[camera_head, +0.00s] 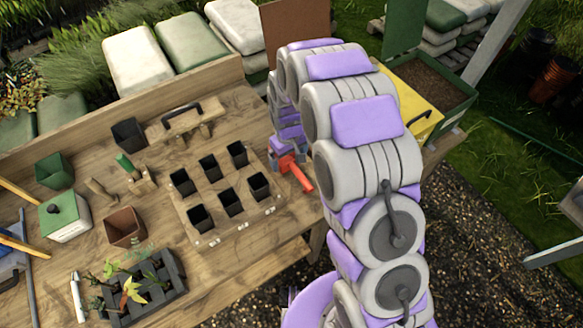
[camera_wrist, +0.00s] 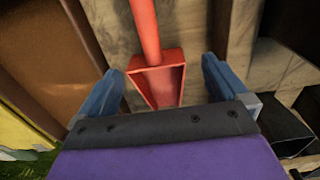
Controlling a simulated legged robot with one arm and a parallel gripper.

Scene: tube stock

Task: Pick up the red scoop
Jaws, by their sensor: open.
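The red scoop (camera_head: 297,174) lies on the wooden bench (camera_head: 256,252) in the head view, just right of the board of black pots and partly hidden by my arm. In the wrist view the scoop (camera_wrist: 158,82) shows its red tray, with its handle running up out of the picture. My gripper (camera_wrist: 163,85) is open, with one blue finger on each side of the scoop's tray and a gap on both sides. In the head view my gripper (camera_head: 283,152) is small beside the scoop, partly covered by my arm.
A wooden board (camera_head: 190,238) with several black pots stands left of the scoop. A tray of seedlings (camera_head: 148,290), a green-lidded box (camera_head: 66,222) and a brown pot (camera_head: 124,227) stand further left. A yellow box (camera_head: 418,95) stands behind my arm.

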